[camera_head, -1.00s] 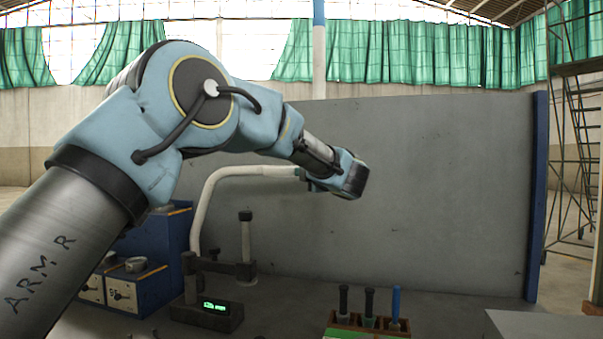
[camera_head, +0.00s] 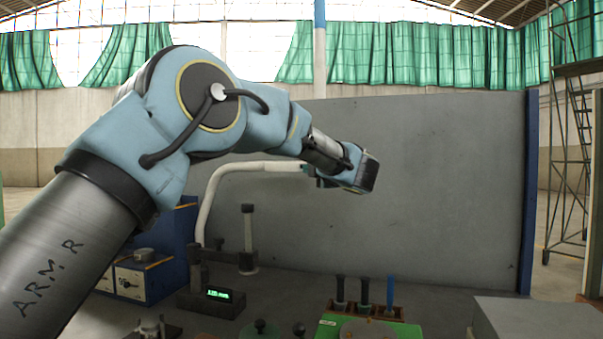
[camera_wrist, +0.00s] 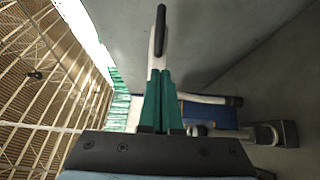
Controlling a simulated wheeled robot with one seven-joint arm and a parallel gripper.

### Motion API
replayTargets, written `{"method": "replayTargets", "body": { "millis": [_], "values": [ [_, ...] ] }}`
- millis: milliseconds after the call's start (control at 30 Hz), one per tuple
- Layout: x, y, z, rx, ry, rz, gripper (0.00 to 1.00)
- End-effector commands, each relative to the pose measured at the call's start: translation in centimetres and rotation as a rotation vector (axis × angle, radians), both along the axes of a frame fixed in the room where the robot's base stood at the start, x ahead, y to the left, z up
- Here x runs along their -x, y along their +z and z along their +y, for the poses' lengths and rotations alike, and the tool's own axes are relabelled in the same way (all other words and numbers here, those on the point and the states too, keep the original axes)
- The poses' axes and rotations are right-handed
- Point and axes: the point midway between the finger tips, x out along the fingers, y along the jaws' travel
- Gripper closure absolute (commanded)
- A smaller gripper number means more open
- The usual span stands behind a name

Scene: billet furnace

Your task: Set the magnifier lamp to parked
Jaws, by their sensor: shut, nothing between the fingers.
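The magnifier lamp's cream bent arm (camera_head: 212,188) rises from the back of the bench and runs right, level, to my gripper (camera_head: 308,170). Its far end is hidden behind my gripper, so its head does not show in the head view. In the wrist view my green fingers (camera_wrist: 160,78) are together with nothing between them. Just beyond their tips is a pale bar with a narrow dark piece (camera_wrist: 160,28), probably the lamp's head seen edge-on. I cannot tell whether the fingers touch it.
A grey panel (camera_head: 430,190) stands behind the bench. A rack of handled tools (camera_head: 365,308) stands front right, beside a grey box (camera_head: 535,318). A blue cabinet (camera_head: 160,235) is left.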

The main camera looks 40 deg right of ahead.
Motion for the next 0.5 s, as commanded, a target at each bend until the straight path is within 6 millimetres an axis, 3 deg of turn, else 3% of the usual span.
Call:
{"method": "replayTargets", "body": {
  "millis": [300, 500],
  "values": [
    [4.7, 0.0, -2.7, 0.006, -0.004, 0.001, 1.00],
    [6.3, 0.1, -3.6, 0.004, -0.003, 0.000, 1.00]
  ]
}}
